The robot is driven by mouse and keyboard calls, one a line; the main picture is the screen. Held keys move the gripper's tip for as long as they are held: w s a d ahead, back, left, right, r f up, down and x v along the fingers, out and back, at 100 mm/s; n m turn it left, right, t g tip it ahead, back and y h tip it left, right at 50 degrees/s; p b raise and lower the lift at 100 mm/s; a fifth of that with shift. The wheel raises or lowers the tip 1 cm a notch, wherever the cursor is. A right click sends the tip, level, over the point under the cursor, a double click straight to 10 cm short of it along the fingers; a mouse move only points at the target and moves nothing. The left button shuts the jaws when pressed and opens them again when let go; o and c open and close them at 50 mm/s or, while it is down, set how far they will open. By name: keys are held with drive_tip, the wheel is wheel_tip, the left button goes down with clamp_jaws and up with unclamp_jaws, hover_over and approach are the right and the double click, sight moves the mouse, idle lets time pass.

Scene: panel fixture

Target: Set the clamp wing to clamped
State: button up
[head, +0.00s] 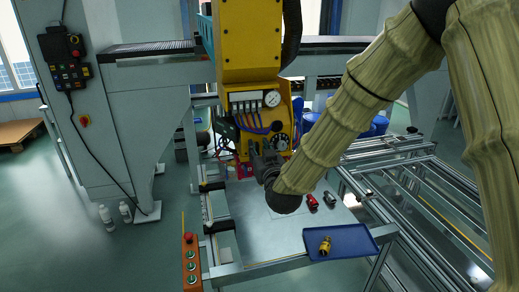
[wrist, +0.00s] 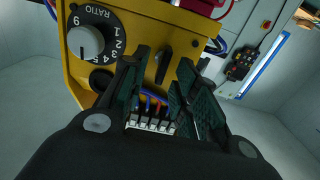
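The yellow panel fixture (head: 240,152) stands behind the work table in the head view, and my gripper (head: 262,152) is in front of its lower part. In the wrist view the yellow panel (wrist: 122,15) fills the upper middle. A dark narrow lever (wrist: 163,66), which looks like the clamp wing, shows on the panel between my fingertips. My gripper (wrist: 165,62) is open, with one finger on each side of the lever. I cannot tell whether either finger touches it. The wing is hidden behind my gripper in the head view.
A pressure gauge (head: 272,98) and blue hoses are above. A blue tray (head: 350,246) with a brass fitting (head: 325,245) and red and black parts (head: 312,201) lie on the table.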

clamp_jaws()
drive_tip(key=shift+f+b, duration=0.1)
drive_tip(key=shift+b, duration=0.2)
drive_tip(key=shift+w+d+f+m+b, duration=0.1)
drive_tip(key=shift+d+f+m+b, duration=0.1)
drive_tip(key=shift+m+b, duration=2.7)
drive_tip(key=shift+w+d+f+m+b, duration=0.1)
drive_tip(key=shift+d+m+b, duration=0.05)
drive_tip(key=shift+m+b, duration=2.7)
drive_tip(key=shift+d+f+m+b, duration=0.15)
drive_tip(key=shift+d+m+b, duration=0.05)
drive_tip(key=shift+m+b, duration=2.7)
drive_tip(key=shift+m+p, duration=0.35)
drive_tip(key=shift+m, duration=0.1)
